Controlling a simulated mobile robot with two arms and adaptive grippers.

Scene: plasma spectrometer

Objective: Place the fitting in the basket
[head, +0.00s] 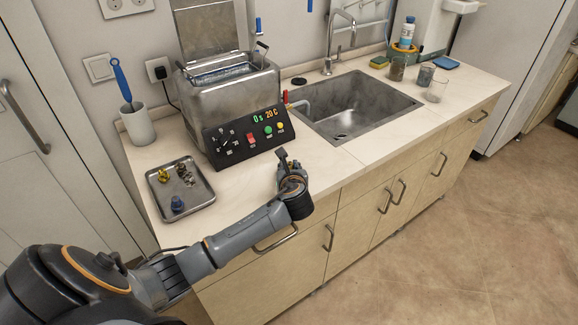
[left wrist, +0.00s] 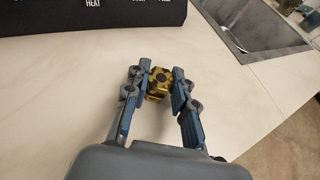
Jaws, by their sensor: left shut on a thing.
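The fitting (left wrist: 158,82) is a small yellow-gold piece with dark patches. In the left wrist view it sits between the fingertips of my left gripper (head: 284,160), which is shut on it and over the counter in front of the bath. The fitting is hard to make out in the head view. The basket (head: 222,74) appears as a metal rim and handles in the open top of the steel bath (head: 229,104); its inside is mostly hidden. My gripper is in front of the bath, to the right and apart from the basket. My right gripper is not in view.
A metal tray (head: 199,201) with several small fittings lies at the left. A white cup (head: 138,127) holds a blue brush. The bath's lid (head: 207,27) stands open behind. A sink (head: 362,104) and jars are to the right. The counter's front strip is clear.

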